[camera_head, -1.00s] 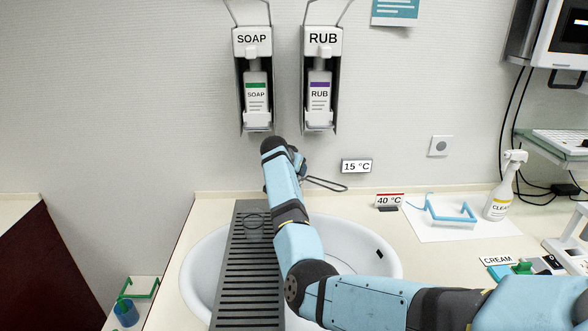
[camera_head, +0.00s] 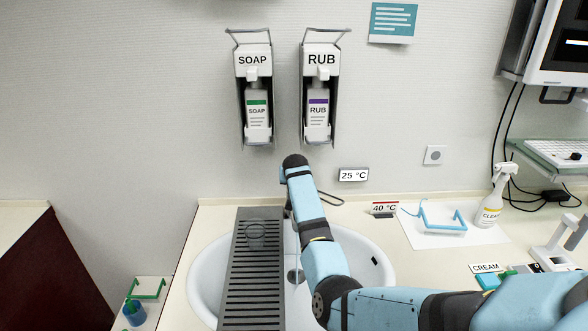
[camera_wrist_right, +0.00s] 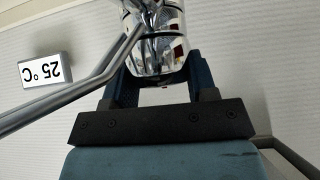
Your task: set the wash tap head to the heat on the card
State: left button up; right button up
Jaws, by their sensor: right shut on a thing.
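The wash tap head is the chrome body (camera_wrist_right: 160,45) in the right wrist view. My right gripper (camera_wrist_right: 152,72) is shut on it, with a dark finger on each side. A chrome lever (camera_wrist_right: 75,92) runs out from the tap to the left. In the head view my right arm hides most of the tap, and only the lever loop (camera_head: 332,198) shows beside it. The wall readout (camera_head: 353,175) says 25 °C, and it shows upside down in the wrist view (camera_wrist_right: 46,71). The card (camera_head: 384,208) on the counter says 40 °C. My left gripper is out of view.
The white basin (camera_head: 375,245) lies under my arm, with a slatted board (camera_head: 240,295) across it and a clear glass (camera_head: 256,236) on the board. Soap (camera_head: 257,115) and rub (camera_head: 318,115) dispensers hang above. A spray bottle (camera_head: 491,205) and blue-framed glasses (camera_head: 441,220) are at the right.

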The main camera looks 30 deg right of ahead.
jog(key=shift+s+d+r+n+t+y+p, duration=0.15)
jog(key=shift+n+y+p, duration=0.15)
jog(key=shift+n+p, duration=0.15)
jog(key=shift+w+r+n+t+y+p, duration=0.1)
jog(key=shift+n+t+y+p, duration=0.05)
jog(key=shift+n+y+p, duration=0.2)
jog(key=shift+f+n+t+y+p, duration=0.15)
jog(key=shift+n+y+p, duration=0.3)
jog(key=shift+n, duration=0.25)
jog(key=shift+f+n+t+y+p, duration=0.15)
jog(key=shift+n+y+p, duration=0.2)
jog(key=shift+n+y, duration=0.25)
jog(key=o, duration=0.6)
jog(key=shift+o, duration=0.2)
